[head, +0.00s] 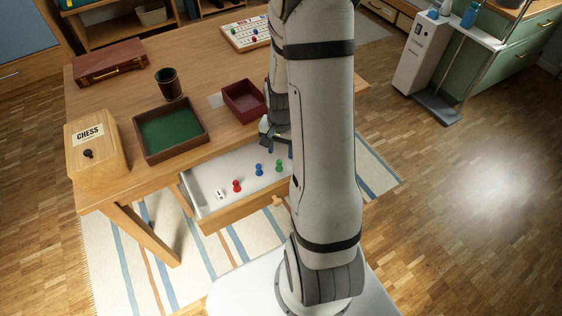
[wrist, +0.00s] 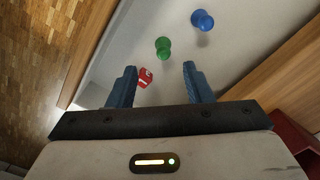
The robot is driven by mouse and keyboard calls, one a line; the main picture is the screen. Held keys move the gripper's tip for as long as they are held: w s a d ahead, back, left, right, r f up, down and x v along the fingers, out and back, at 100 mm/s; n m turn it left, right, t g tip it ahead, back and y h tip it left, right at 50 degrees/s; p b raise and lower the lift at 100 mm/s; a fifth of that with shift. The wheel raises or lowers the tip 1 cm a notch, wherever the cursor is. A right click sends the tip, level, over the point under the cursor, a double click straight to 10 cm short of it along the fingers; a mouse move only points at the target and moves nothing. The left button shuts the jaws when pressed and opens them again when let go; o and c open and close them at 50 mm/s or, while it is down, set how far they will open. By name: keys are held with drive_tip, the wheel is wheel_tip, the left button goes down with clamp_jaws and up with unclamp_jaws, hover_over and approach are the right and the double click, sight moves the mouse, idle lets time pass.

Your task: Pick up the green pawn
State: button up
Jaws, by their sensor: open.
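The green pawn (head: 279,165) stands in the open drawer (head: 240,208), to the right of the blue pawn (head: 258,169). In the wrist view the green pawn (wrist: 162,47) shows just beyond the fingertips, roughly centred between them, with nothing touching it. My gripper (wrist: 160,68) is open and empty, its two blue fingers spread apart. In the head view my gripper (head: 280,147) is over the back right part of the drawer, partly hidden by my arm. A red die (wrist: 145,77) lies close to the left finger in the wrist view.
The red pawn (head: 237,186) and a white die (head: 220,194) are farther left in the drawer. The blue pawn also shows in the wrist view (wrist: 202,20). On the table are a green-lined tray (head: 205,141), a dark red box (head: 262,112) and a chess box (head: 92,162).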

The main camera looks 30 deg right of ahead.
sight(279, 161)
drive_tip(key=f, duration=0.7)
drive_tip(key=shift+w+a+f, duration=0.2)
drive_tip(key=shift+c, duration=0.4)
clamp_jaws()
